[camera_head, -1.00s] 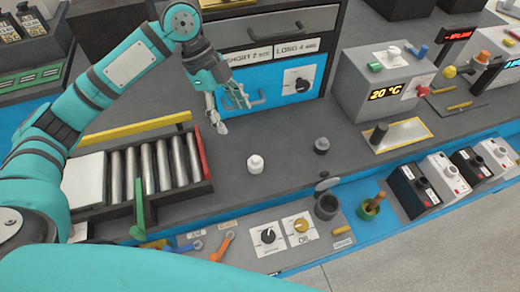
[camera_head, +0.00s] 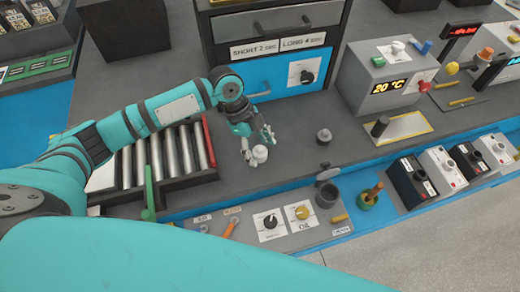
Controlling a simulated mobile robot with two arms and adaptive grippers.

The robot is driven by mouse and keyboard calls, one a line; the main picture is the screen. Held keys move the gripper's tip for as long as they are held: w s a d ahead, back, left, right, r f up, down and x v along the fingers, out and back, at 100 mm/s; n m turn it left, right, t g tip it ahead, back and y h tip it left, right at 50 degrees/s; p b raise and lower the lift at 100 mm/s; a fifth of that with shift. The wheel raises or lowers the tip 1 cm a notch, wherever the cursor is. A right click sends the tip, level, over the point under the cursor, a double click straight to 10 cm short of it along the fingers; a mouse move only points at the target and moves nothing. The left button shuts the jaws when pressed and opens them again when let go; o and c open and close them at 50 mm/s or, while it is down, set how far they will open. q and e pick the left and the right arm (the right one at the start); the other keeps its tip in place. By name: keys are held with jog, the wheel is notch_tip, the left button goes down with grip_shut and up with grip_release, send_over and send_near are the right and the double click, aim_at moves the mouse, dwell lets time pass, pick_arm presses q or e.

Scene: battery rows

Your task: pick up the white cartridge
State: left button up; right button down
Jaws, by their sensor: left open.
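The white cartridge (camera_head: 260,153) stands upright on the dark grey bench, right of the roller tray. My left gripper (camera_head: 257,147) is open, with its fingers at the cartridge, one on its left side and one behind its right side. Whether the fingers touch it I cannot tell. The cartridge's upper back is partly hidden by the fingers. My right gripper is not in view.
The roller tray (camera_head: 211,143) is left, under my left arm. A drawer cabinet (camera_head: 281,45) stands behind. A panel with knobs (camera_head: 287,218) lies in front.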

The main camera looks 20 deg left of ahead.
pick_arm(q)
jog(key=shift+d+f, duration=0.15)
jog(key=shift+f, duration=0.25)
jog(key=shift+c, duration=0.2)
jog(key=c, duration=1.1)
notch_tip(320, 180, up, 10)
jog(key=shift+b, duration=0.6)
jog(key=shift+r+p, duration=0.45)
jog(key=shift+r, duration=0.15)
notch_tip(320, 180, up, 5)
jog(key=p, duration=0.5)
send_over(260, 148)
